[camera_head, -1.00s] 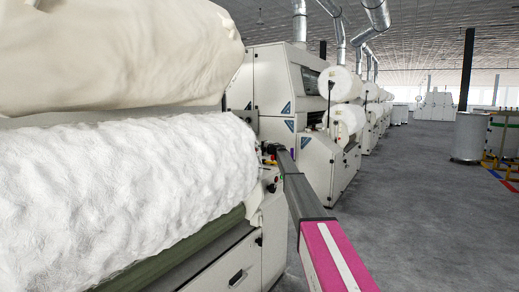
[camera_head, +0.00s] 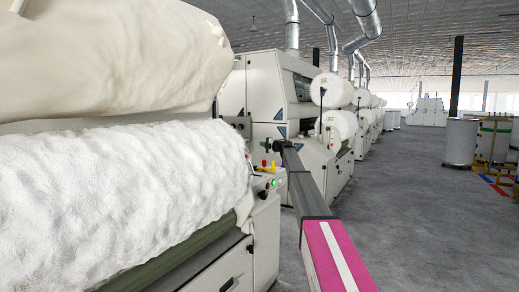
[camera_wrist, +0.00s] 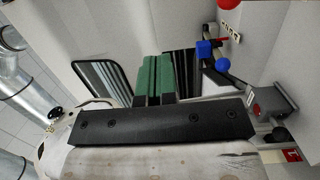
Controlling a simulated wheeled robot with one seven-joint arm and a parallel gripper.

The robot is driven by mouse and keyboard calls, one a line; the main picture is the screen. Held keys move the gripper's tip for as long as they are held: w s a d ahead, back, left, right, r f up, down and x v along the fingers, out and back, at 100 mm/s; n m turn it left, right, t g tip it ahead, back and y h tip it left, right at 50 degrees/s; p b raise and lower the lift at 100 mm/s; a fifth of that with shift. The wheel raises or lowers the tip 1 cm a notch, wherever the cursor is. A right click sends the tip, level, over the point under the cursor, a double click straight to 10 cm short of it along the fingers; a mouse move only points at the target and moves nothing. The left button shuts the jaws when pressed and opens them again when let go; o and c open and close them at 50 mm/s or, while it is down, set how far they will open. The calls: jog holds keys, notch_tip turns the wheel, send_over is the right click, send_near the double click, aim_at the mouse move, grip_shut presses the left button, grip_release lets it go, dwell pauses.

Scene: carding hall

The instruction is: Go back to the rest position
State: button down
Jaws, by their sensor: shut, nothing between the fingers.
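My gripper (camera_head: 268,145) is at the end of my outstretched arm, above and just right of the near machine's control panel (camera_head: 262,184). It is small and dark in the head view. In the wrist view the green fingers (camera_wrist: 152,68) are together, with nothing between them, in front of the black gripper bar.
A large white fibre roll (camera_head: 120,190) lies on the near machine at left. More carding machines (camera_head: 290,100) recede behind. The wrist view shows blue controls (camera_wrist: 204,48) close to the fingers. The grey floor (camera_head: 410,200) at right is clear; a metal can (camera_head: 460,142) stands farther off.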

jog(key=shift+d, duration=0.1)
jog(key=s+d+f+m+h, duration=0.3)
jog(key=s+f+m+h, duration=0.4)
jog(key=s+f, duration=0.5)
jog(key=s+d+f+m+g+h, duration=0.1)
jog(key=s+d+f+m+h, duration=0.25)
jog(key=s+f+m, duration=0.65)
jog(key=s+d+f+m+h, duration=0.3)
jog(key=s+f+m+h, duration=0.3)
jog(key=s+f, duration=0.75)
jog(key=s+a+f+m+g+y, duration=0.1)
jog(key=s+f+g, duration=0.3)
jog(key=s, duration=0.9)
jog(key=s+a+f+m+g+y, duration=0.1)
jog(key=s+a+f+g, duration=0.2)
jog(key=s, duration=1)
jog(key=s+a+f+m+g+y, duration=0.1)
jog(key=s+a+f+g, duration=0.2)
jog(key=s+f, duration=0.4)
jog(key=s+g, duration=0.1)
jog(key=s, duration=0.5)
jog(key=shift+f+m+g+y, duration=0.15)
jog(key=shift+m+g+y, duration=0.2)
jog(key=shift+m+g, duration=0.05)
jog(key=shift+a, duration=0.1)
